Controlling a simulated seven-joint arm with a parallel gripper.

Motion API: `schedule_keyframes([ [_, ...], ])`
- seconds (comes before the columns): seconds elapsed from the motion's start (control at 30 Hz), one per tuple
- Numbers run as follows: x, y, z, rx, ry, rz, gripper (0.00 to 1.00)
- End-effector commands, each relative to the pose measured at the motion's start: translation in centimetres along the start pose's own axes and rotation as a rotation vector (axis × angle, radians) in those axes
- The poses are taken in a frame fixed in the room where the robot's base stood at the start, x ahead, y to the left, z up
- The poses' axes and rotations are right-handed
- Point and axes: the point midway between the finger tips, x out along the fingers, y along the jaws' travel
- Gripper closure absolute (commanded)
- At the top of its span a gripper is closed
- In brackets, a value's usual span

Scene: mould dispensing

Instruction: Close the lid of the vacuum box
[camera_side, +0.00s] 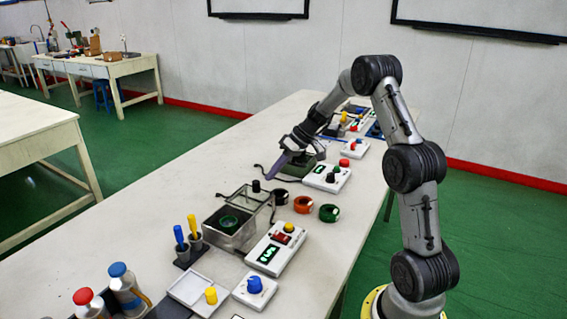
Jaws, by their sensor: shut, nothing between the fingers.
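The vacuum box (241,239) is a grey metal box with an open top, on the long white table. A green ring-shaped mould (229,222) sits inside it. The clear lid (243,199) stands raised at the box's far side, with a black knob (256,186) near its upper edge. My gripper (273,174) is shut and empty. In the picture its tip is just above and right of the knob. It appears apart from the lid, but the exact depth gap is hard to tell.
A white control unit (276,248) with a green display stands right of the box. Black, orange and green rings (303,204) lie behind it. Blue and yellow handled tools (187,234) stand left. A white tray (196,288) and bottles (122,281) are in front. The table's left strip is clear.

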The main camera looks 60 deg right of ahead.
Motion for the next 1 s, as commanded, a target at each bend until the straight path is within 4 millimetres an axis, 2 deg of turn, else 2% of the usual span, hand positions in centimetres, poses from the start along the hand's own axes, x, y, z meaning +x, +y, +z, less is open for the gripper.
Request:
schedule_keyframes([
  [0.2,0.9,-1.8,0.0,-0.001,0.0,0.0,1.0],
  [0.67,1.1,-2.3,0.0,0.0,0.001,0.001,1.0],
  [0.77,1.7,-3.7,0.3,-0.002,-0.001,-0.002,1.0],
  [1.0,3.9,-9.2,1.5,-0.004,-0.002,-0.004,1.0],
])
